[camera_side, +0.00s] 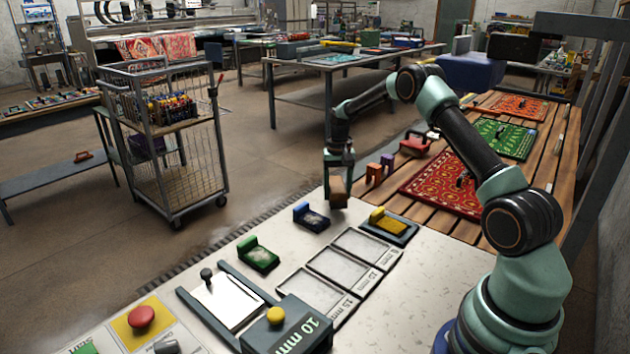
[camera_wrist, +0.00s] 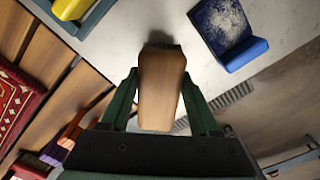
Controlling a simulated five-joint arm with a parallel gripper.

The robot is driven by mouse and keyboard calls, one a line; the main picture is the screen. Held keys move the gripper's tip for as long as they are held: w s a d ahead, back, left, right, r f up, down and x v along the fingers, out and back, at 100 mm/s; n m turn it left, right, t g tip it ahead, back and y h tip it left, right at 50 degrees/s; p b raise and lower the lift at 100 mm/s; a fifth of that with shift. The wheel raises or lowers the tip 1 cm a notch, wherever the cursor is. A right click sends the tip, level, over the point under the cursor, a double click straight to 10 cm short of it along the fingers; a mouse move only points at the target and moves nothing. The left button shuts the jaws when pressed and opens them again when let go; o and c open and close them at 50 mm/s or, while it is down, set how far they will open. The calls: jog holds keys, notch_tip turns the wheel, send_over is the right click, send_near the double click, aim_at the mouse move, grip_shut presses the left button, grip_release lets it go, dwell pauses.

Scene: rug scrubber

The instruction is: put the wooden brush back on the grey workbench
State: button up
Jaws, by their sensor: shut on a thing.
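The wooden brush (camera_side: 337,189) is a tan block with a dark lower end, held between the fingers of my gripper (camera_side: 339,170). In the wrist view the brush (camera_wrist: 161,85) stands between the two green fingers of the gripper (camera_wrist: 160,92), with its dark end toward the pale surface. The grey workbench (camera_side: 440,270) is a pale speckled top in the front of the side view, and it also shows in the wrist view (camera_wrist: 130,30). The brush is at the far edge of the bench; I cannot tell whether it touches.
A blue scrubber (camera_side: 311,217) lies left of the brush, a yellow one (camera_side: 387,222) on a dark base to the right. A green scrubber (camera_side: 258,254) is nearer. Orange blocks (camera_side: 375,174) and a red rug (camera_side: 436,187) lie on the slatted table (camera_side: 478,225).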

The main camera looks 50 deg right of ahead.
jog(key=shift+f, duration=1)
jog(key=shift+f, duration=0.1)
jog(key=o, duration=1.2)
